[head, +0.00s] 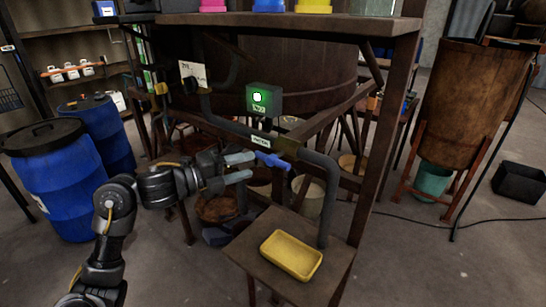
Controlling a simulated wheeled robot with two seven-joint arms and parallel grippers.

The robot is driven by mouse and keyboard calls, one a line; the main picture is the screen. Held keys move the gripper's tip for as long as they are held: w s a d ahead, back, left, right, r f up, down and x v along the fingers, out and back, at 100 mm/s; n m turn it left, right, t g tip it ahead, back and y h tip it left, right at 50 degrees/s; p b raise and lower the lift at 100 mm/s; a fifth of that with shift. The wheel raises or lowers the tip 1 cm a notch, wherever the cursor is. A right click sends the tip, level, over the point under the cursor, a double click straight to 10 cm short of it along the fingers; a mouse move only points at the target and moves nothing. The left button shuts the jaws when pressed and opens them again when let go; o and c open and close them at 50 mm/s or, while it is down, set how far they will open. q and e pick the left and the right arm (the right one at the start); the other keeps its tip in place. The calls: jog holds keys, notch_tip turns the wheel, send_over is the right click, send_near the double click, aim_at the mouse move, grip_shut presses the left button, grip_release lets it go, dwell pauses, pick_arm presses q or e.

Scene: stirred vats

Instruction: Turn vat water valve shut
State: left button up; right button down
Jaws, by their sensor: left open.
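The water valve's blue lever (272,160) sits on a dark grey pipe (232,127) that carries a small white label. The lever points to the right and slightly down, roughly along the pipe. My left gripper (246,167) is open, with its two grey fingers just left of the lever. The upper fingertip is close to the lever's left end; I cannot tell whether they touch. A grey box with a lit green light (264,99) is mounted above the pipe. My right gripper is not in view.
A yellow tray (291,255) lies on a small low table (255,247) below the pipe's outlet. A dark metal frame surrounds the large vat (290,60). Blue barrels (58,180) stand at left. A rusty tank (465,105) stands at right, with open floor before it.

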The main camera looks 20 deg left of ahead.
aim_at(267, 161)
pick_arm(q)
jog(key=p+x, duration=0.2)
jog(key=x, duration=0.7)
jog(key=shift+s, duration=0.1)
jog(key=shift+c, duration=0.4)
